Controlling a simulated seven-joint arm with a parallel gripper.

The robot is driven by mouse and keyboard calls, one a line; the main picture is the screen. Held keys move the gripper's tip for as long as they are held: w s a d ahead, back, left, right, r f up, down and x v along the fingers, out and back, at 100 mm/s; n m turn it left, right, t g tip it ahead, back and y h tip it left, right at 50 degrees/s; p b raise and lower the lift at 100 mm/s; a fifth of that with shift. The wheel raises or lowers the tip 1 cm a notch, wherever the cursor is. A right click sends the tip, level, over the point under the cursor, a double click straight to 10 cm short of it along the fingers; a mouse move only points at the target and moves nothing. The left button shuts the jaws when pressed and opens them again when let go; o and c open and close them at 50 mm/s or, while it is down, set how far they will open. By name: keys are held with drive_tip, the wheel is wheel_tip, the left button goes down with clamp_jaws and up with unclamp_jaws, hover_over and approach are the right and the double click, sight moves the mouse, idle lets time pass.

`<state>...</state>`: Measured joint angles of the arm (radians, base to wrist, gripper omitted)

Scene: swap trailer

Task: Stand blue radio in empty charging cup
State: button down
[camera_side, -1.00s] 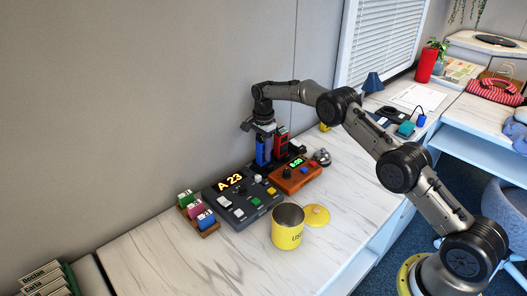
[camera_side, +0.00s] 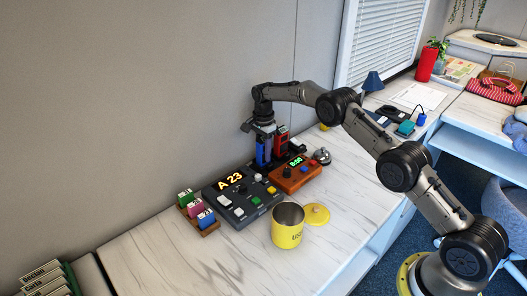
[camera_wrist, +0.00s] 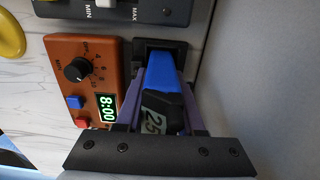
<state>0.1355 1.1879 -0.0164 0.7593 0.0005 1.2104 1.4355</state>
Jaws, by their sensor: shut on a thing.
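The blue radio (camera_side: 260,154) is upright in the side view, beside the red radio (camera_side: 281,140) at the back of the desk near the wall. My gripper (camera_side: 263,134) is above it and shut on its upper part. In the wrist view the blue radio (camera_wrist: 163,75) lies between the two fingers of my gripper (camera_wrist: 158,118), with a label reading 25 near the top. Its far end is over or inside the opening of a black charging cup (camera_wrist: 141,47). How deep it sits is hidden.
An orange timer box (camera_side: 290,178) stands close by, and a dark control console (camera_side: 240,208) is in front. A yellow canister (camera_side: 288,232), its lid (camera_side: 317,214) and a silver bell (camera_side: 321,156) are near. The wall is close behind.

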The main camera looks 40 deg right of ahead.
drive_tip(key=shift+r, duration=0.2)
drive_tip(key=shift+r, duration=0.35)
idle(2.4)
drive_tip(key=shift+r, duration=0.25)
drive_tip(key=shift+f, duration=0.75)
idle(1.0)
drive_tip(key=c, duration=0.8)
unclamp_jaws()
drive_tip(key=shift+f, duration=0.1)
